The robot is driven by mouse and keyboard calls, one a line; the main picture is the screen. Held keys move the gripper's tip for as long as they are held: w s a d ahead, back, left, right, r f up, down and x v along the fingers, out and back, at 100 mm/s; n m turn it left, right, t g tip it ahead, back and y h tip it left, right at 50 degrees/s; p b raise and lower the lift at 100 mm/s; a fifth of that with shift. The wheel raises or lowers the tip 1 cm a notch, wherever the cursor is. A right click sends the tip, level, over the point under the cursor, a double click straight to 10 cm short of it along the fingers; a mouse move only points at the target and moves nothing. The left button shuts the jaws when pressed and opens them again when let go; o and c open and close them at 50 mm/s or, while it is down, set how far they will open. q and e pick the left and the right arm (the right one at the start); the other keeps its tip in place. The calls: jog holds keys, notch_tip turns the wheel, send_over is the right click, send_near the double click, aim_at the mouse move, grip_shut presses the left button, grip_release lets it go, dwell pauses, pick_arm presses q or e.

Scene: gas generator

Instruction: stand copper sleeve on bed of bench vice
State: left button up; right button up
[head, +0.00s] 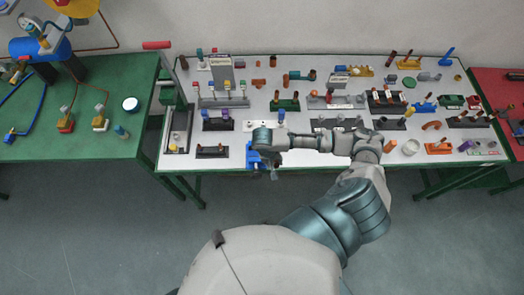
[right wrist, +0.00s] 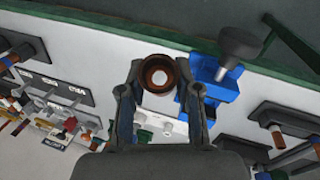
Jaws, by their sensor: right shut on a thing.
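My right gripper (right wrist: 159,76) is shut on the copper sleeve (right wrist: 149,84), which sits between its two fingertips. I see the sleeve end-on as a brown ring with a pale spot showing in its middle. The blue bench vice (right wrist: 213,84), with a dark screw and handle, is just right of the sleeve in the right wrist view. In the head view the vice (head: 252,158) is at the table's front edge, partly covered by my right gripper (head: 270,170). The sleeve is hidden there. I cannot tell its height above the vice bed. My left gripper is not in view.
The white-topped table (head: 300,98) carries several racks and loose fittings behind my right arm. A white socket strip (right wrist: 160,122) lies near the vice. A dark rack (head: 212,151) stands to its left. A green table (head: 60,135) is at the left.

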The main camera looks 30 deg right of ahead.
jog(key=s+d, duration=0.1)
jog(key=s, duration=0.4)
jog(key=w+a+r+m+t+y+p, duration=0.1)
jog(key=w+m+y+p, duration=0.1)
jog(key=w+m+y, duration=0.4)
jog(key=w+a+r+m+t+y+p, duration=0.1)
jog(key=w+r+m+y+p, duration=0.1)
jog(key=w+m+y, duration=0.4)
jog(key=w+m+p, duration=0.1)
jog(key=w+m, duration=0.2)
jog(key=shift+a+r+m, duration=0.25)
jog(key=shift+a+m, duration=0.05)
jog(key=shift+m, duration=0.1)
jog(key=shift+w+a, duration=0.1)
jog(key=shift+f+b, duration=0.85)
jog(key=shift+f, duration=1.35)
